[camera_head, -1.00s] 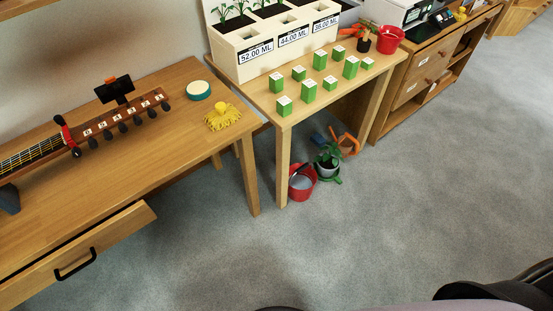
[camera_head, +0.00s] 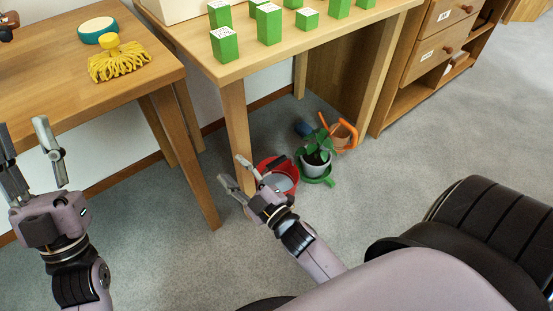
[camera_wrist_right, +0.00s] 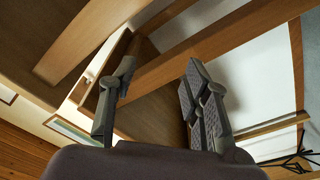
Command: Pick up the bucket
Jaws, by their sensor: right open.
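The red bucket (camera_head: 284,170) stands on the grey carpet beside a table leg, with a greyish inside. My right gripper (camera_head: 232,168) is in front of it in the head view and hides its lower left part. The right gripper is open with nothing between its fingers. I cannot tell whether it touches the bucket. In the right wrist view its two fingers (camera_wrist_right: 158,68) are apart, facing wooden table parts, and I do not make out the bucket there. My left gripper (camera_head: 28,155) is open and empty in front of the left table.
A potted plant (camera_head: 316,158) on a green saucer and an orange item (camera_head: 343,131) stand right of the bucket. A table leg (camera_head: 238,130) is close to its left. The table (camera_head: 290,50) with green boxes is above. Open carpet (camera_head: 400,155) lies to the right.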

